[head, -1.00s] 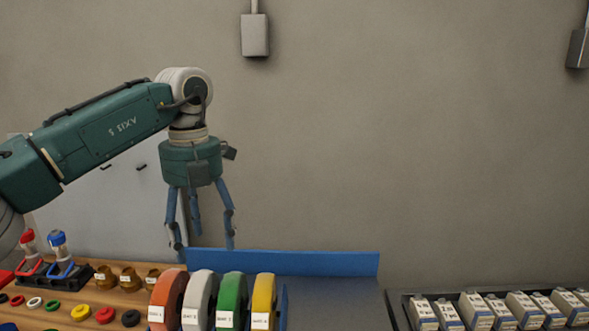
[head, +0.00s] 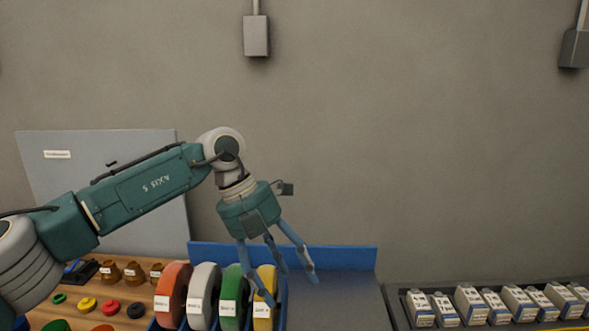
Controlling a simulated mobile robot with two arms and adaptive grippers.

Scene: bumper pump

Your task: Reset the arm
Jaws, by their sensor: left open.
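My left arm comes in from the left in the head view. Its gripper (head: 285,284) points down and is tilted to the right. The blue fingers are spread open with nothing between them. They hang in front of the yellow roll (head: 265,297) and the blue back panel. The right gripper does not show.
Orange (head: 171,292), grey (head: 203,296) and green (head: 235,297) labelled rolls stand in a row with the yellow one. A blue panel (head: 340,259) rises behind them. Coloured rings and brown pots (head: 132,272) lie on the wooden surface at left. A dark tray (head: 400,309) holds several labelled boxes at right.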

